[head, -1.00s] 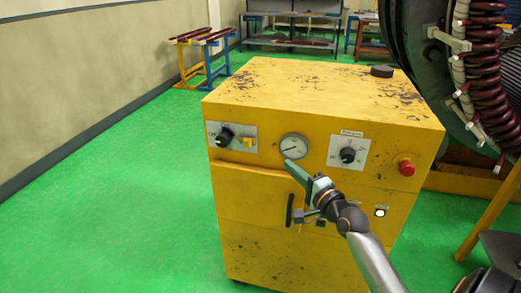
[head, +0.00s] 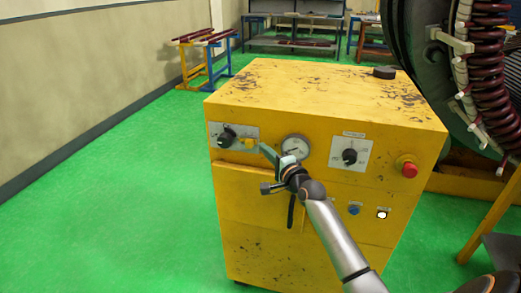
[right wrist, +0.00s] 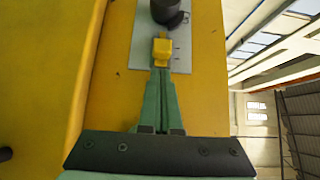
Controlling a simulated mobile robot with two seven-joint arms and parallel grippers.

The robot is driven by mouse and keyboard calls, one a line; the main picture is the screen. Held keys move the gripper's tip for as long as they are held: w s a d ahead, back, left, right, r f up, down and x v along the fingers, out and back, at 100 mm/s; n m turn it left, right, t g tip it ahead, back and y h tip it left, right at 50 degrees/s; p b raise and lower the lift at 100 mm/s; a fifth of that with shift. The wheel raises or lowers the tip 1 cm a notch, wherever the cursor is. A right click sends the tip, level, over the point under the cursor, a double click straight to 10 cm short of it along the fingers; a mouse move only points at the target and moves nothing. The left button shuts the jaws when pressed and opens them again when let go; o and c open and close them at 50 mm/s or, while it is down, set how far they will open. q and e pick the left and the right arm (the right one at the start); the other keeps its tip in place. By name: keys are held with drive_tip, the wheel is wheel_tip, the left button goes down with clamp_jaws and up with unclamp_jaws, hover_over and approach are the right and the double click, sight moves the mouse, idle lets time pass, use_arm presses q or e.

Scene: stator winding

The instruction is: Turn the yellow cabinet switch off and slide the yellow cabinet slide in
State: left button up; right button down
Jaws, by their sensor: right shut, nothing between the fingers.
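The yellow cabinet (head: 270,245) stands in front of me. On its front, at upper left, a grey plate (head: 211,128) carries a black rotary knob (head: 226,137) and a small yellow tab (head: 250,143). My right gripper (head: 264,149) is shut and empty, its green fingers pointing at the tab from the right. In the right wrist view the fingertips (right wrist: 160,73) are right at the yellow tab (right wrist: 161,50); I cannot tell if they touch it. The black knob (right wrist: 167,12) is just beyond. My left gripper is out of view.
A gauge (head: 295,147), a second black knob (head: 349,156) and a red button (head: 409,168) are on the same front. A dark handle (head: 291,212) is below, partly behind my arm. A large stator (head: 450,90) stands at right. Green floor is clear at left.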

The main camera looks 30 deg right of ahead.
sight(250, 146)
drive_tip(key=shift+w+a, duration=0.55)
drive_tip(key=shift+w, duration=0.05)
drive_tip(key=shift+w+a+r+p, duration=0.1)
drive_tip(key=shift+w+a+p, duration=0.35)
drive_tip(key=shift+w+a, duration=0.3)
drive_tip(key=shift+w, duration=0.05)
